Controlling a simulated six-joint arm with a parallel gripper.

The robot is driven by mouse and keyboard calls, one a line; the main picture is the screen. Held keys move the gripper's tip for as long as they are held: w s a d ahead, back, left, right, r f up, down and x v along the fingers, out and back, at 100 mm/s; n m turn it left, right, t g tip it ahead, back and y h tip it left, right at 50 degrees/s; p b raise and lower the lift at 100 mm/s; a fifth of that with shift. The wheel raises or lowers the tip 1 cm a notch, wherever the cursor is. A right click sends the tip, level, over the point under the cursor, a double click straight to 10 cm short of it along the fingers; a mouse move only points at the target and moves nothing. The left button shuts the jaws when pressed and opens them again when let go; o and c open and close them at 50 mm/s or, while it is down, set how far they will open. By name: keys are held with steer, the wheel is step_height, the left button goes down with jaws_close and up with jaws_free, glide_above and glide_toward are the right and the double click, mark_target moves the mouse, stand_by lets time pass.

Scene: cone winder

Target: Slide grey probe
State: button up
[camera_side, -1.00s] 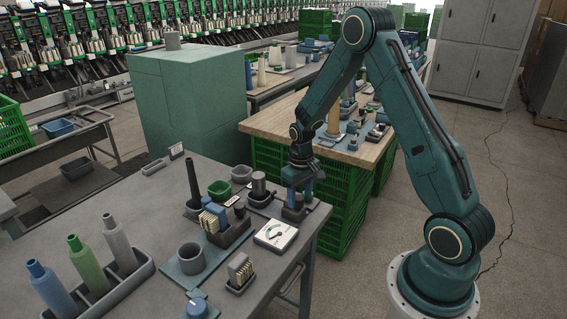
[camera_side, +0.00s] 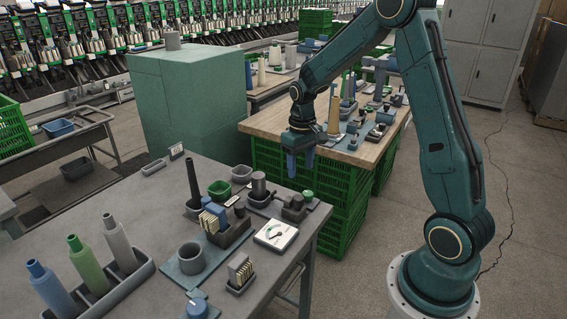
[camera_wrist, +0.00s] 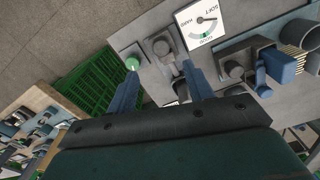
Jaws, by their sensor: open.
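A small grey block, which looks like the grey probe (camera_side: 296,202), sits on a dark base near the right end of the grey bench. A green button (camera_side: 308,195) is beside it. The wrist view shows the same grey block (camera_wrist: 161,47) and green button (camera_wrist: 132,63). My gripper (camera_side: 301,167) is open and empty, above and behind the block, clear of it. In the wrist view my gripper (camera_wrist: 160,75) has its two blue fingers apart, with the block seen beyond them. A dial gauge (camera_side: 276,234) marked SOFT and HARD lies in front of the block.
A dark tray with a grey cylinder (camera_side: 258,183) stands just left of the block. Green crates (camera_side: 343,205) stand under the wooden table behind.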

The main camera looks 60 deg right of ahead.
steer(key=shift+r, duration=1.65)
steer(key=s+a+r+n+t, duration=0.1)
steer(key=s+a+r+t, duration=0.2)
steer(key=s+a+r, duration=0.65)
steer(key=s+a+r+n+t, duration=0.2)
steer(key=s+a+r, duration=0.2)
steer(key=s+a, duration=0.3)
steer(key=s, duration=0.4)
steer(key=shift+s+r+t, duration=0.15)
steer(key=shift+t, duration=0.15)
